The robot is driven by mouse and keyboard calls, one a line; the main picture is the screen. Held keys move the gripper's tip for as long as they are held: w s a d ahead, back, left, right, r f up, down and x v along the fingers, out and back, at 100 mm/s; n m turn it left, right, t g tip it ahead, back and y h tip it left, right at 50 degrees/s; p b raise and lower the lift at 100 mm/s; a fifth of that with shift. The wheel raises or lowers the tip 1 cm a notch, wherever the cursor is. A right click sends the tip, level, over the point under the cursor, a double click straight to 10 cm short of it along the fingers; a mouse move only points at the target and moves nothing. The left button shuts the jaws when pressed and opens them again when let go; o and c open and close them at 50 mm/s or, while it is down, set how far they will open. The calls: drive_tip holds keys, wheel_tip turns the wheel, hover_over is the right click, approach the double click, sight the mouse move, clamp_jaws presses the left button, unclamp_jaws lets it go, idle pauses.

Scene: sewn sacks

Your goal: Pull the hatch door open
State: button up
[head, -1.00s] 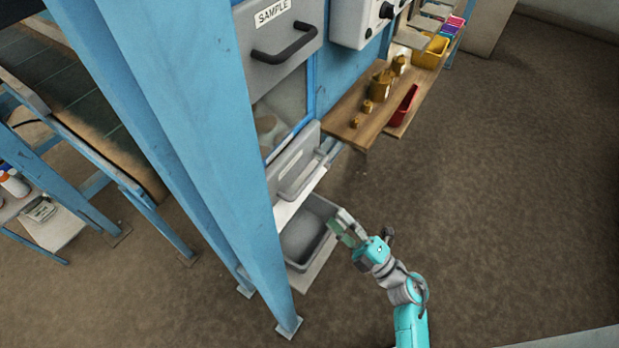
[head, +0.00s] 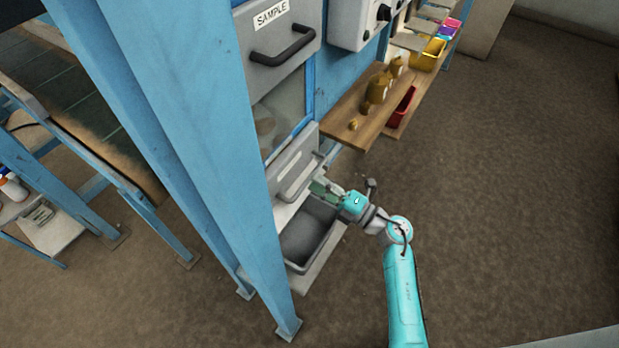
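A grey door labelled SAMPLE (head: 272,50) with a black bar handle (head: 283,45) is on the blue-framed cabinet, at the upper middle. Lower down, a grey panel (head: 288,158) with a grey bar handle (head: 297,178) sits below a window. I cannot tell for certain which of the two is the hatch door; both look closed. My gripper (head: 322,188) is near the right end of the lower panel's handle, above a grey tray. Its fingers are small and pale green, and I cannot tell whether they touch the handle or are open.
The open grey tray (head: 297,262) stands on a low shelf below my gripper. A large blue post (head: 215,170) stands at the left of the panel. The floor at right is clear.

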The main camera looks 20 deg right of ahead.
sight(309, 177)
drive_tip(key=shift+x, duration=1.65)
clamp_jaws()
